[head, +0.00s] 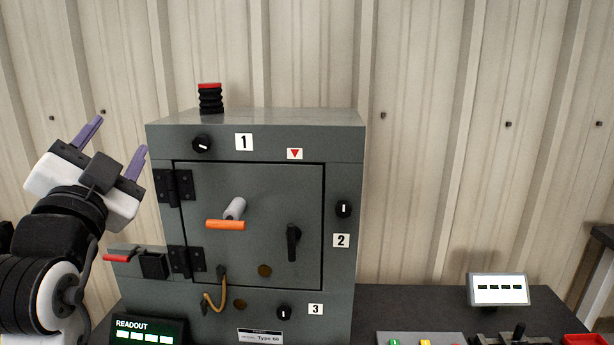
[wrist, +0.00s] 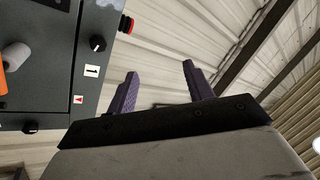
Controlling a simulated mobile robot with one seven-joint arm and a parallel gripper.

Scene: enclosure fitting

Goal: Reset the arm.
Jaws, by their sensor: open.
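My gripper (head: 118,143) is raised at the left in the head view, beside the upper left of a grey enclosure (head: 255,138). Its two purple fingers are spread apart with nothing between them. In the wrist view the fingers (wrist: 157,88) point up toward the ribbed wall, with the enclosure (wrist: 97,62) to their left. The enclosure's door (head: 270,190) appears shut, with an orange-ended grey handle (head: 226,224) and a black latch lever (head: 293,243). Black knobs sit near labels 1 (head: 202,144), 2 (head: 344,209) and 3 (head: 284,312).
A red-topped black stack (head: 210,99) stands on the enclosure. A lit readout (head: 148,332), a small display (head: 499,289) and a red tray (head: 585,340) are low in view. The air above the enclosure is mostly clear.

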